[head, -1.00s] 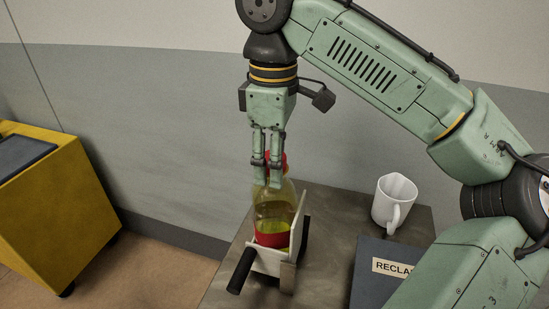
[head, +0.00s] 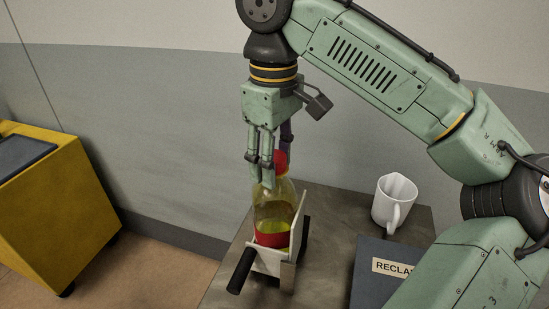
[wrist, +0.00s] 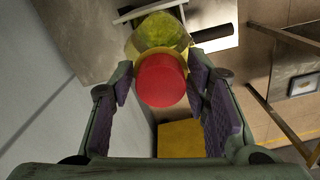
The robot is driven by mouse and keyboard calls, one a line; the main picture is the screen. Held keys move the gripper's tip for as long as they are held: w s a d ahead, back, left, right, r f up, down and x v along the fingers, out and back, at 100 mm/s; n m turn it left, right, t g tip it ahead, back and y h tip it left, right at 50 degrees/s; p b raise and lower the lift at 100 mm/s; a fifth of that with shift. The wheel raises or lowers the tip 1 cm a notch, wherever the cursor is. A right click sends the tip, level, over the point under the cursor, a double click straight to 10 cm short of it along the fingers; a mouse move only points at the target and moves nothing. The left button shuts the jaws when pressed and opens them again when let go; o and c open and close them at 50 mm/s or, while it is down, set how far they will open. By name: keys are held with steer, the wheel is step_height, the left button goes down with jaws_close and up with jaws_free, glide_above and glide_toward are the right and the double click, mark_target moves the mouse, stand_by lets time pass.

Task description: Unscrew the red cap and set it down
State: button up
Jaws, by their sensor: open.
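A clear bottle (head: 271,213) with yellow-green liquid and a red band stands upright in a white holder (head: 266,262) with dark handles, on the table. The red cap (head: 281,161) sits on top of the bottle. In the wrist view the cap (wrist: 161,79) shows between my fingers, with the bottle's yellow shoulder (wrist: 158,36) beyond it. My gripper (wrist: 166,88) is open around the cap, pointing down, with gaps between the cap and the purple finger pads. In the head view my gripper (head: 268,178) partly hides the cap's left side.
A white mug (head: 393,203) stands on the grey-brown table (head: 325,214) to the right. A dark box labelled "RECLA…" (head: 372,262) lies in front of it. A yellow cabinet (head: 62,207) stands at the left. Bare tabletop shows between bottle and mug.

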steer(key=shift+m, duration=0.7)
steer(key=shift+m, duration=0.9)
steer(key=shift+c, duration=0.6)
steer(key=c, duration=0.8)
steer(key=shift+n, duration=0.3)
jaws_close()
steer(key=shift+n, duration=0.6)
